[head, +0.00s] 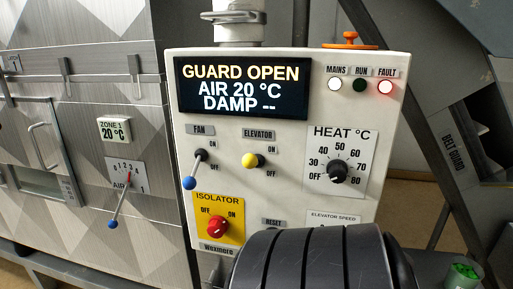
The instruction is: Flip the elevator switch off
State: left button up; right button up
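The elevator switch (250,160) is a short toggle with a yellow ball tip on a black base, in the middle of the light control panel (295,185) in the head view. ON is printed at its upper right and OFF at its lower right. The ball points out toward me and slightly left, roughly level with its base; I cannot tell for sure which position it is in. Nothing touches it. Neither gripper is in view.
The fan switch (190,183), with a blue ball, hangs down to the left. The display (242,88) reads GUARD OPEN. My dark ribbed arm part covers the panel's bottom.

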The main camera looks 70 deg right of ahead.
aim_at(249, 161)
jog(key=z, duration=1.55)
